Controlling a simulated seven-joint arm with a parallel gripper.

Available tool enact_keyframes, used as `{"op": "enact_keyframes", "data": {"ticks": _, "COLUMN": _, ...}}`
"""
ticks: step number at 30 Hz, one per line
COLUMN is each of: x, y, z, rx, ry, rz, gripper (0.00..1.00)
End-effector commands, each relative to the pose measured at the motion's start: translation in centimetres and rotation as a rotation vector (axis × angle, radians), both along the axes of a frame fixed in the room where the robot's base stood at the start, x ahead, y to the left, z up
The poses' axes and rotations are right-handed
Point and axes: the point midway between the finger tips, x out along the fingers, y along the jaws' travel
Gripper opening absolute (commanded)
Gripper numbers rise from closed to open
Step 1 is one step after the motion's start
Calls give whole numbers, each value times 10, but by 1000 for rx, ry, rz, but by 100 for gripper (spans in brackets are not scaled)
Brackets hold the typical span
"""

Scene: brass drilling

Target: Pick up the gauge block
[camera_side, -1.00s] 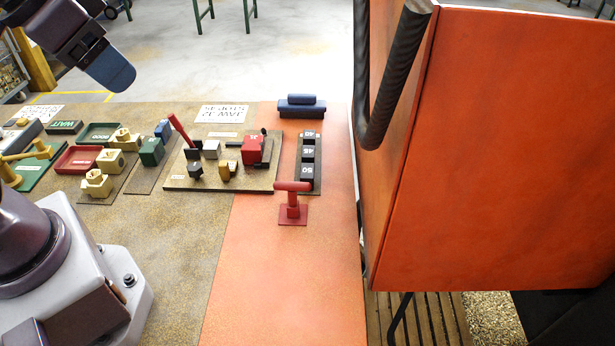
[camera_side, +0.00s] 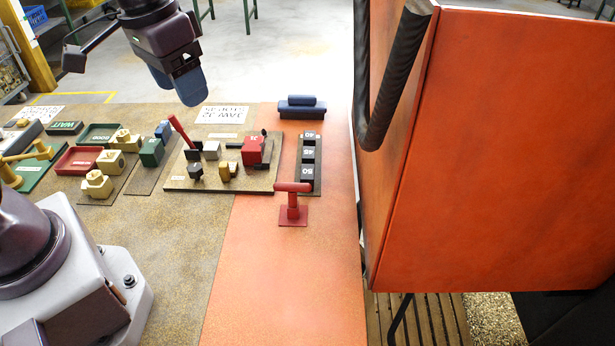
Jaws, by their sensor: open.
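Several dark blocks stand in a row on a narrow dark rack on the orange part of the table, with white labels reading 40, 45 and 50. The block labelled 45 (camera_side: 308,152) is in the middle, 40 (camera_side: 309,140) behind it and 50 (camera_side: 307,171) in front. They look like gauge blocks; which one the task means cannot be told. My gripper (camera_side: 178,92), with blue fingers, hangs above the back of the table, left of the rack and well apart from it. It is open and appears empty.
A fixture board (camera_side: 224,183) with a red block and red lever lies left of the rack. A red T-handled stand (camera_side: 292,206) is in front of the rack, a dark blue item (camera_side: 301,110) behind. A big orange panel (camera_side: 500,150) stands at right. The front orange area is clear.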

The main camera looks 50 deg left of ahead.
Motion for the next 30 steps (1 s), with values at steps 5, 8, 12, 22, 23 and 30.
{"op": "enact_keyframes", "data": {"ticks": 5, "x": 57, "y": -3, "z": -38, "rx": -10, "ry": 113, "rz": 98, "gripper": 62}}
{"op": "enact_keyframes", "data": {"ticks": 8, "x": 88, "y": -5, "z": -65, "rx": -11, "ry": 163, "rz": 171, "gripper": 62}}
{"op": "enact_keyframes", "data": {"ticks": 12, "x": 128, "y": -8, "z": -111, "rx": -8, "ry": 218, "rz": 292, "gripper": 62}}
{"op": "enact_keyframes", "data": {"ticks": 22, "x": 206, "y": -12, "z": -173, "rx": -28, "ry": 188, "rz": 624, "gripper": 62}}
{"op": "enact_keyframes", "data": {"ticks": 23, "x": 213, "y": -12, "z": -167, "rx": -39, "ry": 168, "rz": 655, "gripper": 62}}
{"op": "enact_keyframes", "data": {"ticks": 30, "x": 214, "y": -12, "z": -180, "rx": -50, "ry": 165, "rz": 749, "gripper": 62}}
